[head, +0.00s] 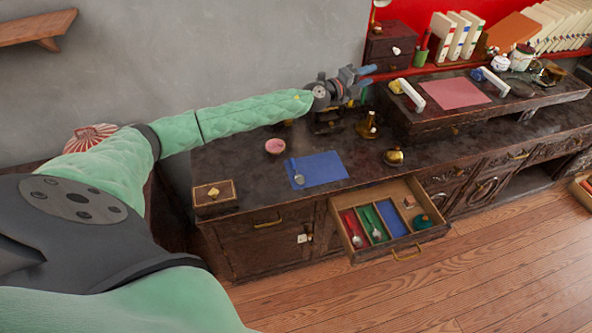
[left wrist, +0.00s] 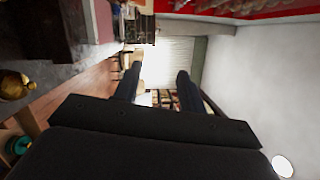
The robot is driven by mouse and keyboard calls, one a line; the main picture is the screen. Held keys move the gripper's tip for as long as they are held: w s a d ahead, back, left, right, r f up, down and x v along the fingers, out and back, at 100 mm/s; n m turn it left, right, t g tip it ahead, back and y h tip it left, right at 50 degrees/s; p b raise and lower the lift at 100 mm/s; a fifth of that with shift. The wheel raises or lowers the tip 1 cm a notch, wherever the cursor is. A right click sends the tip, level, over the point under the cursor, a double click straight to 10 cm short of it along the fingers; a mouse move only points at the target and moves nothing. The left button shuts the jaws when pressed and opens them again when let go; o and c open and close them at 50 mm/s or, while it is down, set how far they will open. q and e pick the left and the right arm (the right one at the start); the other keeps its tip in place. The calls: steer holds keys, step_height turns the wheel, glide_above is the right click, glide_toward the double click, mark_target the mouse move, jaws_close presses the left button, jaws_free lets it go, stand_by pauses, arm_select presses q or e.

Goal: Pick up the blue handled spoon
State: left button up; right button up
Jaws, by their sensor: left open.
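A spoon (head: 298,178) lies on a blue mat (head: 323,168) on the dark counter in the head view. Its bowl is pale and rounded; its handle is hard to make out against the blue. My left gripper (head: 368,76) is open and empty, held high beyond the mat and to its right, well away from the spoon. Its two dark fingers also show apart in the left wrist view (left wrist: 158,88), with nothing between them. The spoon does not show in the left wrist view. My right gripper is not in view.
An open drawer (head: 438,229) juts out in front, with red, green and blue compartments and spoons in the red and green ones. A wooden box (head: 215,195), a pink bowl (head: 275,146) and brass pots (head: 394,157) stand around the mat. A raised shelf (head: 440,122) stands right.

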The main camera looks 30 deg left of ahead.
arm_select(q)
steer(key=s+f+m+g, duration=0.35)
steer(key=f+g, duration=0.25)
steer(key=f, duration=0.3)
steer(key=n+g+y, duration=0.3)
steer(key=g+y, duration=0.6)
steer(key=g, duration=0.2)
glide_toward(294, 165)
steer(key=shift+w+f, duration=0.15)
steer(key=shift+w, duration=0.2)
steer(key=shift+f+p, duration=0.75)
steer(key=shift+f, duration=0.6)
steer(key=f+p, duration=0.3)
steer(key=shift+s+f, duration=0.3)
steer(key=shift+s, duration=0.05)
steer(key=shift+f, duration=0.75)
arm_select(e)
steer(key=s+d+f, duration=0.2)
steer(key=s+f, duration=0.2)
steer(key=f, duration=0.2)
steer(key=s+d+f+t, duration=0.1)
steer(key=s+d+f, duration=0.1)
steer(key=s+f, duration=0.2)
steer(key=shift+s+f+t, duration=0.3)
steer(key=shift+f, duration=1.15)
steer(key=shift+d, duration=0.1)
